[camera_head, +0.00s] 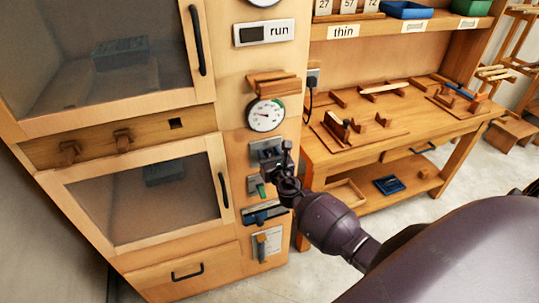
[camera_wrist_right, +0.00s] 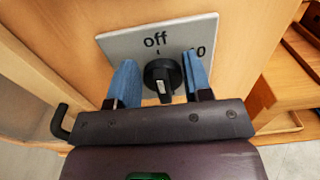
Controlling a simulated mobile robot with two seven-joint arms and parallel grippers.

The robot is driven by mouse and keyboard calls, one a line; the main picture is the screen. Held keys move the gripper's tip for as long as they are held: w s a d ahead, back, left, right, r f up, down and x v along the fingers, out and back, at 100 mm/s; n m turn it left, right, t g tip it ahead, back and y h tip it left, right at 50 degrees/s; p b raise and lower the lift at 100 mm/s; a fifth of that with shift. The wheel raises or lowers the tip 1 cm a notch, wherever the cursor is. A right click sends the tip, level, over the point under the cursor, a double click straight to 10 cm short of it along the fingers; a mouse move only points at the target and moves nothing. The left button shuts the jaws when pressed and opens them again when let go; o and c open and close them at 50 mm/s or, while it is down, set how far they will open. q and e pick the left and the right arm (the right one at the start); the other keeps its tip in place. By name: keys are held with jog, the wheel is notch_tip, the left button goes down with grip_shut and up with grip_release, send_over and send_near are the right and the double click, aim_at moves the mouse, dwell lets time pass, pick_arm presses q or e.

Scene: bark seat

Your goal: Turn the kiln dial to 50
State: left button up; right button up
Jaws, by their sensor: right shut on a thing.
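The kiln dial (camera_wrist_right: 160,76) is a black knob on a grey plate (camera_wrist_right: 120,42), which reads "off" above the knob. A number ending in 0 shows at the plate's right, its front part hidden by a finger. A pale mark shows on the knob's near end; I cannot tell the exact setting. My right gripper (camera_wrist_right: 160,82) has its blue fingers on either side of the knob, shut on it. In the head view, my right gripper (camera_head: 276,163) is at the grey plate on the cabinet's front post, hiding most of the dial. My left gripper is not in view.
A green-marked switch (camera_head: 259,187) and a lever plate (camera_head: 266,243) are below. Glass doors (camera_head: 140,195) with black handles stand left; a workbench (camera_head: 400,125) stands right.

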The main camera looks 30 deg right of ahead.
jog(key=m+b, duration=0.1)
jog(key=m, duration=0.2)
jog(key=shift+s+d+f+b, duration=0.15)
jog(key=shift+d+b, duration=0.1)
jog(key=shift+b, duration=0.15)
jog(key=m, duration=0.1)
jog(key=m+b, duration=0.1)
jog(key=m, duration=0.1)
jog(key=shift+d+f+m, duration=0.15)
jog(key=shift+d+m, duration=0.1)
jog(key=shift+m, duration=0.15)
jog(key=m, duration=0.1)
jog(key=m+b, duration=0.1)
jog(key=m, duration=0.1)
jog(key=shift+d+f+m+b, duration=0.2)
jog(key=shift+d+m+b, duration=0.05)
jog(key=shift+m+b, duration=0.1)
jog(key=m, duration=0.5)
jog(key=f+m+b, duration=0.1)
jog(key=m, duration=0.2)
jog(key=shift+s+d, duration=0.1)
jog(key=shift+d, duration=0.05)
jog(key=shift+f+m, duration=0.25)
jog(key=shift+m, duration=1.05)
jog(key=shift+f+m, duration=0.2)
jog(key=shift+m, duration=1.05)
